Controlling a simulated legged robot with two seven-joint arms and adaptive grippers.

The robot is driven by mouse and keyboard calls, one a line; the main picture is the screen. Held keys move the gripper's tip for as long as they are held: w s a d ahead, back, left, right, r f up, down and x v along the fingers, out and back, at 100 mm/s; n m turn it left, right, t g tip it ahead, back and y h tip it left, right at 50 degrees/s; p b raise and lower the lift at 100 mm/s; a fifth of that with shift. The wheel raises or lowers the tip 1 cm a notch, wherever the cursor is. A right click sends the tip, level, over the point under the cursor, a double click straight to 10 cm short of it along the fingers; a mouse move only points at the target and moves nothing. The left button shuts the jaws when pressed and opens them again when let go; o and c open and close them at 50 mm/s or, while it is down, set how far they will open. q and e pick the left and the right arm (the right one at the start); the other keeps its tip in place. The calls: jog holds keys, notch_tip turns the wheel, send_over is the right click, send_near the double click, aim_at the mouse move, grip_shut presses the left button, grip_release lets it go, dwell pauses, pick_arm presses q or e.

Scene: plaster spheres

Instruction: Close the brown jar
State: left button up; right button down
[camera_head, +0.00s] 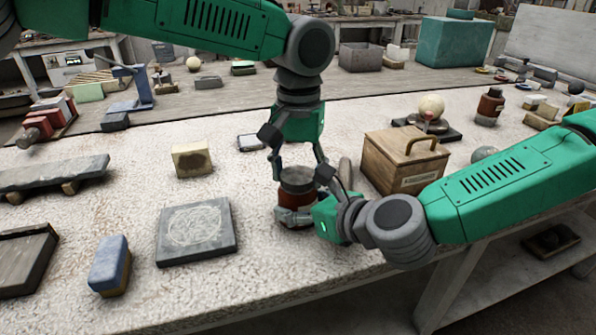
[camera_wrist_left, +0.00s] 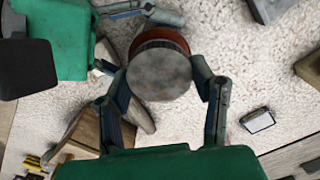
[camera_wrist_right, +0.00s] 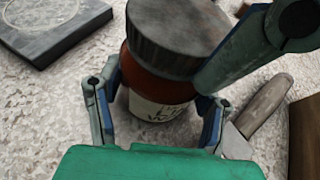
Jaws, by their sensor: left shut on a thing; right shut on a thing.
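The brown jar (camera_head: 290,198) stands upright near the front middle of the table, with a dark grey round lid (camera_head: 297,178) on top. My left gripper (camera_head: 299,172) comes down from above and is shut on the lid, a finger on each side. In the left wrist view the lid (camera_wrist_left: 160,72) covers most of the jar, and its brown side (camera_wrist_left: 165,36) shows past one edge. My right gripper (camera_head: 297,215) is low and shut around the jar body. In the right wrist view the label (camera_wrist_right: 160,107) faces the palm. I cannot tell whether the lid is fully seated.
A wooden box with a handle (camera_head: 395,172) stands close right, with a tool handle (camera_wrist_right: 262,103) near the jar. A slate slab (camera_head: 196,245), a blue-topped block (camera_head: 109,266) and a yellowish block (camera_head: 192,160) lie left. Another brown jar (camera_head: 489,107) stands at back right.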

pick_arm(q)
jog(key=m, duration=0.6)
pick_arm(e)
jog(key=shift+d, duration=0.1)
pick_arm(q)
jog(key=m, duration=0.6)
jog(key=shift+m, duration=0.3)
jog(key=o, duration=1.3)
jog(key=shift+c, duration=0.2)
jog(key=shift+r, duration=2.3)
jog(key=shift+c, duration=0.3)
jog(key=n, duration=0.1)
jog(key=r+n, duration=0.1)
jog(key=n, duration=0.3)
jog(key=shift+r, duration=0.35)
jog(key=n, duration=0.1)
jog(key=r+n, duration=0.1)
jog(key=n, duration=0.3)
jog(key=shift+d+r, duration=0.1)
jog(key=shift+r, duration=0.25)
